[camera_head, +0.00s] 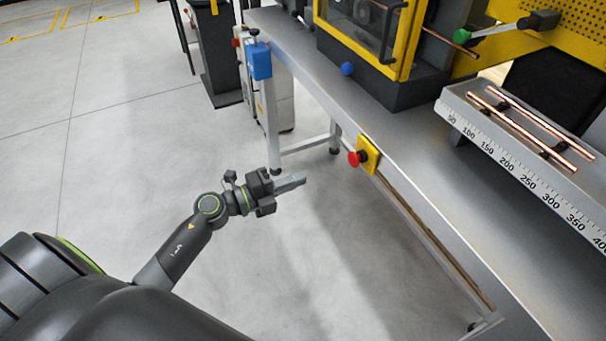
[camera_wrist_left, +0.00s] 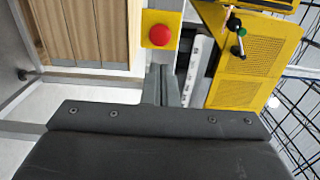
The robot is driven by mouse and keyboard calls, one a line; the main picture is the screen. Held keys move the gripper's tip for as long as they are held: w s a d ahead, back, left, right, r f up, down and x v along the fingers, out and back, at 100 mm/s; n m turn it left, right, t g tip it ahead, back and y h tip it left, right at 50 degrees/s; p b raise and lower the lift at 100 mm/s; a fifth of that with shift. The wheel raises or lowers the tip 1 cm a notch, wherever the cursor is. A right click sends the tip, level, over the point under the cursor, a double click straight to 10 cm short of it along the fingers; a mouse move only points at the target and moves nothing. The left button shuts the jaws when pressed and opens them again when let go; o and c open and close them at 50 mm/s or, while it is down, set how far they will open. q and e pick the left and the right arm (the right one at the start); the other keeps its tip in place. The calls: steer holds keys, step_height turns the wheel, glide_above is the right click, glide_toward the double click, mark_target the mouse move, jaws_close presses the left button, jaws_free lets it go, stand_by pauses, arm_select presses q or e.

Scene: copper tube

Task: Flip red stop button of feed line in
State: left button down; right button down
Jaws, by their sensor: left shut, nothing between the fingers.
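The red stop button (camera_head: 354,158) sits on a yellow box (camera_head: 368,155) fixed to the front edge of the feed line table. In the left wrist view the red button (camera_wrist_left: 160,34) shows face-on on its yellow box (camera_wrist_left: 174,12), just above the fingertips in the picture. My left gripper (camera_head: 303,180) is shut and empty, in front of the table edge and to the left of the button, apart from it. Its closed fingers (camera_wrist_left: 161,72) point towards the button box. My right gripper is in neither view.
A blue box (camera_head: 258,61) hangs at the table's left end. A blue knob (camera_head: 347,69) is on the machine front. Copper tubes (camera_head: 530,133) lie on a tray with a scale (camera_head: 515,168).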

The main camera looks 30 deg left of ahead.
arm_select(q)
steer(key=p, duration=0.2)
glide_toward(351, 161)
steer(key=x, duration=0.5)
steer(key=shift+w, duration=0.15)
steer(key=shift+x, duration=0.8)
steer(key=shift+f, duration=0.1)
